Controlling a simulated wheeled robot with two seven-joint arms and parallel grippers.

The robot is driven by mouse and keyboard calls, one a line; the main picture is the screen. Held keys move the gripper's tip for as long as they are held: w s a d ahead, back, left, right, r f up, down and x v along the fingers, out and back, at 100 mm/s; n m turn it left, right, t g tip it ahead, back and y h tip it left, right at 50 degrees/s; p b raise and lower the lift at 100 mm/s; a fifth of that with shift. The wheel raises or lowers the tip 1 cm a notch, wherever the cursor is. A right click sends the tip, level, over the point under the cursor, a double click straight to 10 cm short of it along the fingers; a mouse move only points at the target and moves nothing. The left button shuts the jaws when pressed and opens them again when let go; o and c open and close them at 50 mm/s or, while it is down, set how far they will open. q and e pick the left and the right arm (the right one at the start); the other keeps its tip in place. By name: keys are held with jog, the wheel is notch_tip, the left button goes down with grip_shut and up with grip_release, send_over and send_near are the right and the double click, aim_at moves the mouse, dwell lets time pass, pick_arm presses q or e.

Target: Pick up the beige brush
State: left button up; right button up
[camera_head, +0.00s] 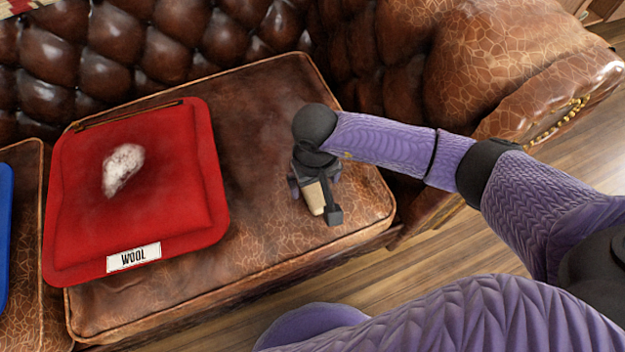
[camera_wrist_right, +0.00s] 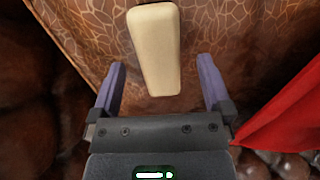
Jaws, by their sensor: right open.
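The beige brush (camera_head: 315,198) lies on the brown leather sofa seat, mostly hidden under my right gripper in the head view. In the right wrist view the brush (camera_wrist_right: 155,50) shows as a plain beige block with rounded edges. My right gripper (camera_wrist_right: 161,62) is open, with one purple finger on each side of the brush's near end. A gap shows between each finger and the brush. In the head view the right gripper (camera_head: 314,185) points down over the seat. My left gripper is not in view.
A red cushion (camera_head: 190,215) labelled WOOL, with a whitish tuft (camera_head: 122,169) on it, lies left of the gripper. A blue item (camera_head: 4,235) shows at the left edge. The sofa's backrest (camera_head: 240,30) and armrest (camera_head: 520,75) rise behind and right.

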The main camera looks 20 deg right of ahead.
aim_at(315, 188)
jog(key=f+b, duration=0.1)
jog(key=f, duration=0.1)
jog(key=f+b, duration=0.2)
jog(key=f, duration=0.1)
jog(key=shift+w+d+f+b, duration=0.15)
jog(key=shift+w+f+b, duration=0.05)
jog(key=shift+f+b, duration=0.15)
jog(key=shift+f, duration=0.1)
jog(key=shift+w+r, duration=0.1)
jog(key=shift+r, duration=0.15)
jog(key=shift+c, duration=0.3)
jog(key=c, duration=1.2)
jog(key=shift+r+p, duration=0.25)
jog(key=shift+p, duration=0.1)
notch_tip(315, 188, up, 10)
jog(key=p, duration=0.5)
jog(key=shift+f+p, duration=0.15)
jog(key=shift+p, duration=0.25)
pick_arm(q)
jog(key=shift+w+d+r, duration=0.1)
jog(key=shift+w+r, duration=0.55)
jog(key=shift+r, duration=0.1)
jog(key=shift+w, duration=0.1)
pick_arm(e)
jog(key=shift+f, duration=0.1)
